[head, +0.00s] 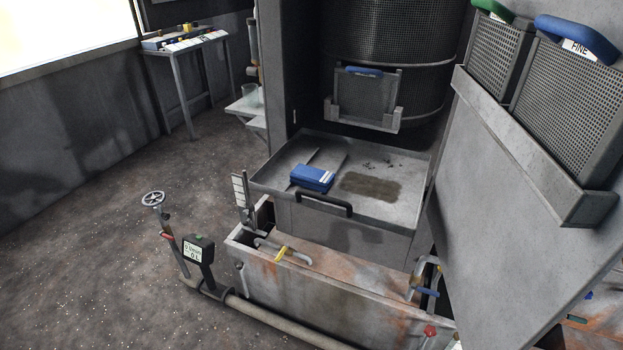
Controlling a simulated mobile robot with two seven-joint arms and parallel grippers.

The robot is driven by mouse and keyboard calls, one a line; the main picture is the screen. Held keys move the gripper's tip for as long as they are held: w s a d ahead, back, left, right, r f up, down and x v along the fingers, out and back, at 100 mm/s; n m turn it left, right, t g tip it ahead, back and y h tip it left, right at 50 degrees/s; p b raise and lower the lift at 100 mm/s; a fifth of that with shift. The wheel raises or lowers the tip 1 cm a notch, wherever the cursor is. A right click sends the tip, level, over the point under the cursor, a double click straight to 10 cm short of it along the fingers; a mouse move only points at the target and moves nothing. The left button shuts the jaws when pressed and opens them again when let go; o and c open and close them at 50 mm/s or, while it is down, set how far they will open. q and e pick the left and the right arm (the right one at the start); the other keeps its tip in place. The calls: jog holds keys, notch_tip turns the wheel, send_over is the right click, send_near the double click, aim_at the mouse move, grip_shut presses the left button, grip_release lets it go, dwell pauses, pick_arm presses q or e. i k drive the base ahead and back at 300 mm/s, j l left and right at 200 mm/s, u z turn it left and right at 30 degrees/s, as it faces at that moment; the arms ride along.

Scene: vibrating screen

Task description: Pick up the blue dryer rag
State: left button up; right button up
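The blue rag (312,178) looks like a small folded blue block with a pale marking on its right part. It lies on the left part of a grey metal tray (400,209), behind the tray's black front handle (324,202). Nothing covers the rag from above. Neither of my grippers shows in the head view.
A dark damp patch (370,187) and small dark bits lie right of the rag. A screen with a blue handle (364,72) hangs behind the tray. A slanted grey panel (510,190) with screens stands close at right. A rusty trough (320,290) lies in front; open floor at left.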

aim_at(313, 178)
jog(key=i+j, duration=0.15)
jog(key=j, duration=0.2)
jog(key=i+j+z, duration=0.1)
jog(key=j, duration=0.25)
jog(key=i+j+z, duration=0.1)
jog(key=j, duration=0.3)
jog(key=i+j, duration=0.15)
jog(key=j, duration=0.2)
jog(key=i+j+z, duration=0.1)
jog(key=j, duration=0.3)
